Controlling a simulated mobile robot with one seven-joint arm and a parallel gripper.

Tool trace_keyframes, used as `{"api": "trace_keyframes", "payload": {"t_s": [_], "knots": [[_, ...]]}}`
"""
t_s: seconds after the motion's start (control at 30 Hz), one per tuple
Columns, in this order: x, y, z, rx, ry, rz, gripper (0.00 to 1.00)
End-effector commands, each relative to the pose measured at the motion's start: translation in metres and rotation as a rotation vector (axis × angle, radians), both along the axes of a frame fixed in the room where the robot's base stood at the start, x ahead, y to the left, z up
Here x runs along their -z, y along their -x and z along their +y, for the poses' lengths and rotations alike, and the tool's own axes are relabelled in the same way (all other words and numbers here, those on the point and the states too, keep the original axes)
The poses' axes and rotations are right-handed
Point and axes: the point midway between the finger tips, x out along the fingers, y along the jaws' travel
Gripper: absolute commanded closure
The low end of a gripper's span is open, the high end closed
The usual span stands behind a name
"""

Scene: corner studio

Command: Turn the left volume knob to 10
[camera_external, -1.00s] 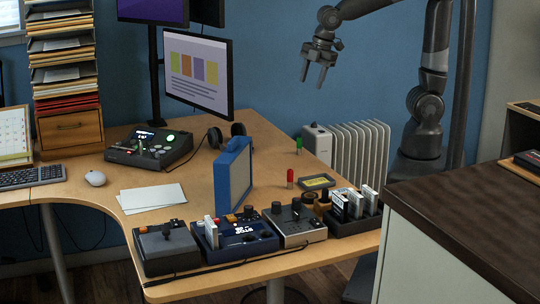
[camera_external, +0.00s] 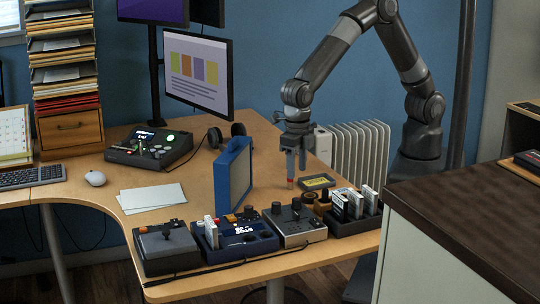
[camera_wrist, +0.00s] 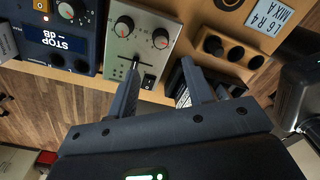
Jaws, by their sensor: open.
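A grey control box (camera_external: 305,232) stands on the desk, with dark knobs and a slider on top. In the wrist view, this box (camera_wrist: 145,52) shows a left knob (camera_wrist: 124,26) and a right knob (camera_wrist: 161,38) near its upper edge. Each knob has red on its dial; the scale numbers are too small to read. My gripper (camera_external: 297,172) points down above the desk, behind the box in the external view. It is open and empty. In the wrist view, its fingers (camera_wrist: 162,78) reach over the near part of the box, with both knobs beyond the tips.
A blue STOP box (camera_external: 240,240) and a dark lever box (camera_external: 165,248) stand left of the grey box. A dark holder (camera_external: 352,222) with white upright items stands right. A blue framed panel (camera_external: 233,175) stands left of my gripper. The wooden desk (camera_external: 200,215) has its front edge nearby.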

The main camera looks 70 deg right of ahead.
Motion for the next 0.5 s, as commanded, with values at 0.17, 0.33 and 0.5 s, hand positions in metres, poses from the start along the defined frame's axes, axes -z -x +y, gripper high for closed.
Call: {"api": "trace_keyframes", "payload": {"t_s": [0.17, 0.33, 0.5], "knots": [[0.026, 0.0, -0.002, 0.001, 0.004, 0.002, 0.53], [0.059, 0.001, -0.003, 0.002, 0.005, 0.003, 0.53], [0.086, 0.0, -0.003, 0.003, 0.003, 0.001, 0.53]]}}
